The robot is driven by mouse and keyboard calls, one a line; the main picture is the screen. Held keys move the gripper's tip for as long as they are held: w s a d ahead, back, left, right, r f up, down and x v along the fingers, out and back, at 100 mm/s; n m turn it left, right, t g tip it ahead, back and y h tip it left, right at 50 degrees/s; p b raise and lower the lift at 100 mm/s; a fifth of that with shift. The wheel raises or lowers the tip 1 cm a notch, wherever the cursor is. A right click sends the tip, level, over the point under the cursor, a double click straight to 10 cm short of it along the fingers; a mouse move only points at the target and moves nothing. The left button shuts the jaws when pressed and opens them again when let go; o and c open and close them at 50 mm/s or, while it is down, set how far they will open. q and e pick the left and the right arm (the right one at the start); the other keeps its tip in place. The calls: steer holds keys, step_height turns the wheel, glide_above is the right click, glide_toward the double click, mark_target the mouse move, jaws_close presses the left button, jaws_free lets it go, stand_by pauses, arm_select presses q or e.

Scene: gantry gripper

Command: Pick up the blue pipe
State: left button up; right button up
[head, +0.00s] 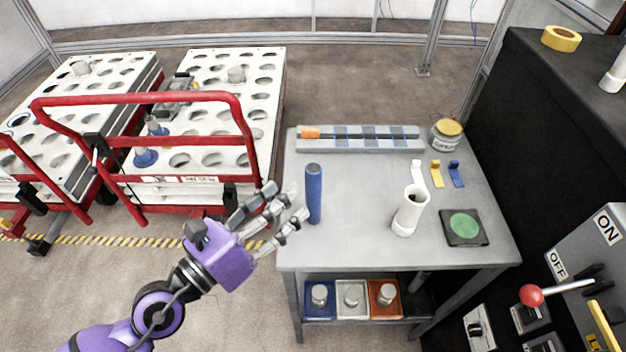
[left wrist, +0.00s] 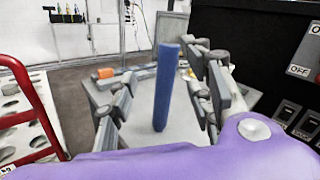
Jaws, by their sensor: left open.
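The blue pipe (head: 314,195) stands upright near the left edge of the grey table (head: 355,245). My left gripper (head: 287,213) is open just left of the pipe, with its fingers pointing toward it at about table height. In the left wrist view the blue pipe (left wrist: 166,88) stands between the spread fingers of the left gripper (left wrist: 165,95). I see no clear contact between fingers and pipe. My right gripper is in neither view.
A white pipe (head: 409,211) stands right of the blue pipe. A black pad with a green disc (head: 464,226), a jar (head: 446,133) and small yellow and blue parts lie further right. A grey rail (head: 360,144) runs along the back. Red-railed carts (head: 150,98) stand left.

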mark_target(307, 183)
arm_select(q)
steer(key=m, duration=0.1)
steer(key=d+m, duration=0.1)
steer(key=m, duration=0.1)
steer(key=m+g, duration=0.1)
steer(key=shift+d+r+p, duration=0.15)
steer(key=shift+r+p, duration=0.15)
steer(key=shift+r, duration=0.05)
steer(key=x, duration=0.2)
steer(key=p+x, duration=0.1)
steer(key=x, duration=0.3)
steer(key=shift+w+d+f, duration=0.15)
steer(key=shift+w+f, duration=0.05)
steer(key=shift+f, duration=0.15)
steer(key=shift+w+d+p, duration=0.25)
steer(key=shift+p, duration=0.05)
steer(key=shift+w+d+f, duration=0.1)
